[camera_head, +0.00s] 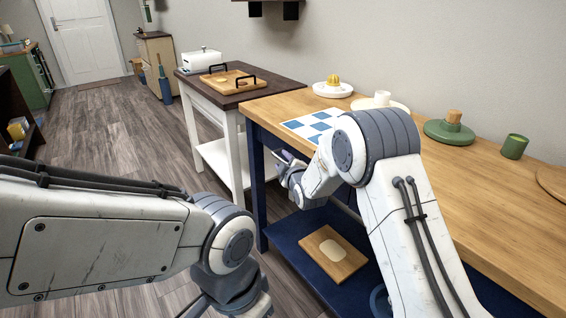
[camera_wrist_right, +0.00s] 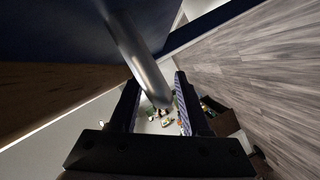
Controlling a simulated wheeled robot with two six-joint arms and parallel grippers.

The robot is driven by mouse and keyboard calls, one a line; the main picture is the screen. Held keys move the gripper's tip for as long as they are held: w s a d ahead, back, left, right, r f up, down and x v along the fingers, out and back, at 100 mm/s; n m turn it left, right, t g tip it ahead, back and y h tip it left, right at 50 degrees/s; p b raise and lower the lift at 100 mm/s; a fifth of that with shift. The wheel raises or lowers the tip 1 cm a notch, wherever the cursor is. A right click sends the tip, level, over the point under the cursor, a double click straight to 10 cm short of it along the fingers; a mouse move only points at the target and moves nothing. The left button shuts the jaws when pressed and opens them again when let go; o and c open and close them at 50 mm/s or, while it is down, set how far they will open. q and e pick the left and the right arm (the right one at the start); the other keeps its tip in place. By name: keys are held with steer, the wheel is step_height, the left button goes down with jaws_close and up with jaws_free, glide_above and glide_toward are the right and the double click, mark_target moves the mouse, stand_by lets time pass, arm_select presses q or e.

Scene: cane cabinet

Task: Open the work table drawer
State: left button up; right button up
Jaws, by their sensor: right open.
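The work table (camera_head: 465,185) has a light wood top and a dark blue frame, along the right of the head view. Its drawer front is mostly hidden behind my right arm there. In the right wrist view a dark blue panel (camera_wrist_right: 60,30) fills the upper left, with a grey metal bar handle (camera_wrist_right: 140,60) in front of it. My right gripper (camera_head: 283,158) is at the table's front, below the top. It is open, and the bar reaches between its fingers (camera_wrist_right: 155,82); contact cannot be told. My left gripper is mostly cut off at the bottom of the head view.
A blue lower shelf (camera_head: 290,240) carries a wooden board (camera_head: 333,254). A checkered cloth (camera_head: 312,124), dishes and a green cup (camera_head: 514,146) stand on the top. A white side table (camera_head: 232,140) adjoins at the far end. The wood floor (camera_head: 110,135) is clear.

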steer(key=shift+c, duration=0.4)
jaws_close()
stand_by(0.9)
